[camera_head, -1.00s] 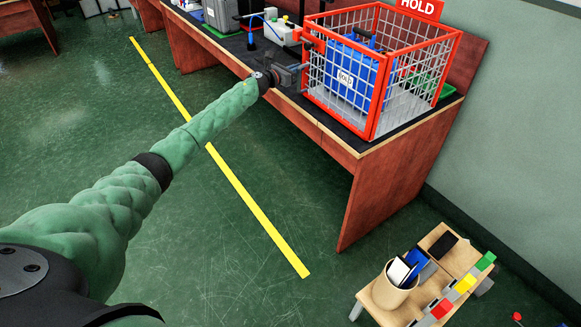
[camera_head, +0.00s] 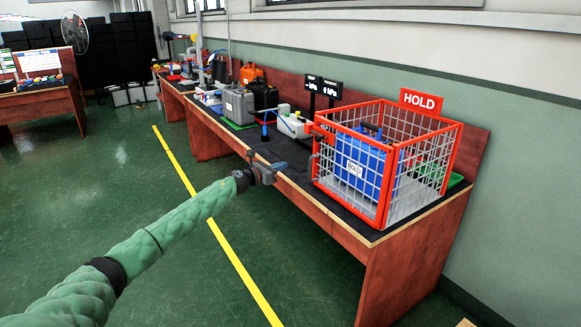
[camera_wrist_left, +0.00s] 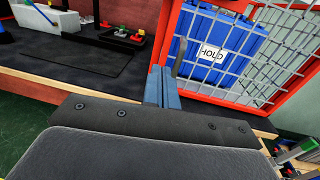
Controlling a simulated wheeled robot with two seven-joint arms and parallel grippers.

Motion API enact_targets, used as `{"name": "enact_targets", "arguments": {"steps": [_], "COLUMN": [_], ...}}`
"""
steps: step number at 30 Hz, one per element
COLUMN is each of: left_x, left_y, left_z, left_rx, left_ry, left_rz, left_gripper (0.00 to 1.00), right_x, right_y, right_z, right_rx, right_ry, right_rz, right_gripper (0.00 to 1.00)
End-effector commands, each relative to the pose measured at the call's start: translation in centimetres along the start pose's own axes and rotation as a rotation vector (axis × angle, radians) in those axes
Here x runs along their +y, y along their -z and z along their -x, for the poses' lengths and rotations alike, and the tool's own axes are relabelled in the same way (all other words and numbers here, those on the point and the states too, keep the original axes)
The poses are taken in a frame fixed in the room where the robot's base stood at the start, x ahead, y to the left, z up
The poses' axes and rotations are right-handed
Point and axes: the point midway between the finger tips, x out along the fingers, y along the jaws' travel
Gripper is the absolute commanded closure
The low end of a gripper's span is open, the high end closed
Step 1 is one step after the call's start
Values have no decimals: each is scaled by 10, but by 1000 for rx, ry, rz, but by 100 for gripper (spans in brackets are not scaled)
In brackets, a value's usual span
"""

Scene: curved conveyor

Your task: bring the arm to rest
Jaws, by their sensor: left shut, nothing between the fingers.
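My left arm comes in from the lower left in the head view, stretched toward the bench. My left gripper (camera_head: 272,172) is at the bench's front edge, just left of the red-framed wire cage. In the left wrist view its fingers (camera_wrist_left: 161,87) are together with nothing between them, pointing over the bench top near the cage. My right gripper is in neither view.
The red wire cage (camera_head: 384,219) with a HOLD sign (camera_head: 421,102) stands on the near end of the bench (camera_head: 417,250). A blue case (camera_head: 352,175) is inside it. Equipment lines the bench farther back. The floor left of the yellow line (camera_head: 203,207) is clear.

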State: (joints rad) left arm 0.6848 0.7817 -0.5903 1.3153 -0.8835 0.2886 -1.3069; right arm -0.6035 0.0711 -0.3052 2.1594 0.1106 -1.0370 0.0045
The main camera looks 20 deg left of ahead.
Motion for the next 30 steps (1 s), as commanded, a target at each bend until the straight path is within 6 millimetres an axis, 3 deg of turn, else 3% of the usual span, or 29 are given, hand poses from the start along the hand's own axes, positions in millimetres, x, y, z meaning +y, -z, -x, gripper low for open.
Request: {"name": "enact_targets", "arguments": {"steps": [10, 16, 23, 26, 30], "left_x": [1, 7, 46, 57, 60], "left_y": [0, -1, -14, -28, -61], "left_z": [12, 12, 18, 22, 31], "left_rx": [0, -9, -119, -204, -368], "left_ry": [1, -30, -231, -319, -431], "left_rz": [5, 108, 376, 526, 776], "left_gripper": [100, 100, 100, 100, 100], "right_x": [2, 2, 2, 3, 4], "right_y": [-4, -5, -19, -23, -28], "right_z": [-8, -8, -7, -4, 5], "right_rx": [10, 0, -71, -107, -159], "right_ry": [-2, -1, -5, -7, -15], "right_rz": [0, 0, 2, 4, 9], "right_gripper": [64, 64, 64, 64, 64]}}
